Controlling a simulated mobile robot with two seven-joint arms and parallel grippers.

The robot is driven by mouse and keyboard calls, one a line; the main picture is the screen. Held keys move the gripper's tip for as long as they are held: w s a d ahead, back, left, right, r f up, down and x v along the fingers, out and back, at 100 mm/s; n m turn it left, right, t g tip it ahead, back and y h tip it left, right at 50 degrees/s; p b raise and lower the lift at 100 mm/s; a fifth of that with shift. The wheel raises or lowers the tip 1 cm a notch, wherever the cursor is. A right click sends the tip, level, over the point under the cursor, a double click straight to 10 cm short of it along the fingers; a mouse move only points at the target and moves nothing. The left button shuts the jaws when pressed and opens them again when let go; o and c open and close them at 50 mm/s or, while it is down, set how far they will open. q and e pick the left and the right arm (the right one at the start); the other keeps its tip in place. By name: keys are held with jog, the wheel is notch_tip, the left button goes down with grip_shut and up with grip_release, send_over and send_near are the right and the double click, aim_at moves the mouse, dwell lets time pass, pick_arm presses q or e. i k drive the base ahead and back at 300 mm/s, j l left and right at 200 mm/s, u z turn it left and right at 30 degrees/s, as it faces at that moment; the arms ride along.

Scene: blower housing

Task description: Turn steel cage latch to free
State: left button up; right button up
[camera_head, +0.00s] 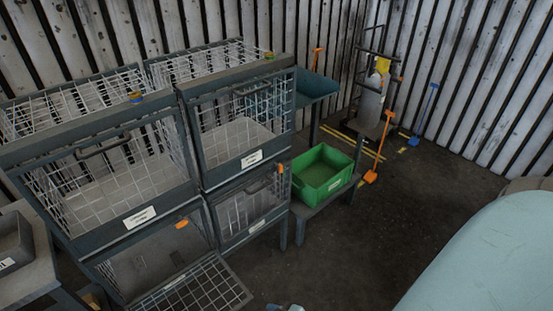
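Steel wire cages stand in a two-by-two stack at the left. The upper left cage (110,185) and upper right cage (240,125) have shut fronts with white labels. The lower right cage (245,212) also looks shut; a small orange latch piece (281,168) sits near its upper right corner. The lower left cage's mesh door (195,287) hangs down open, and an orange latch piece (182,224) shows at its upper right. The latches are too small to tell how they are turned. Neither of my grippers can be made out.
A green bin (322,174) stands on a low bench right of the cages, below a blue-grey tray (315,86). A large pale blue rounded surface fills the lower right. The middle floor is clear.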

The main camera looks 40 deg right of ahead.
aim_at(279, 168)
jog(key=i+l, duration=0.15)
jog(key=l, duration=0.25)
jog(key=i+l, duration=0.1)
jog(key=l, duration=0.3)
jog(key=i+l, duration=0.15)
jog(key=l, duration=0.25)
jog(key=i+l+u, duration=0.1)
jog(key=l, duration=0.3)
jog(key=i+l, duration=0.15)
jog(key=l, duration=0.25)
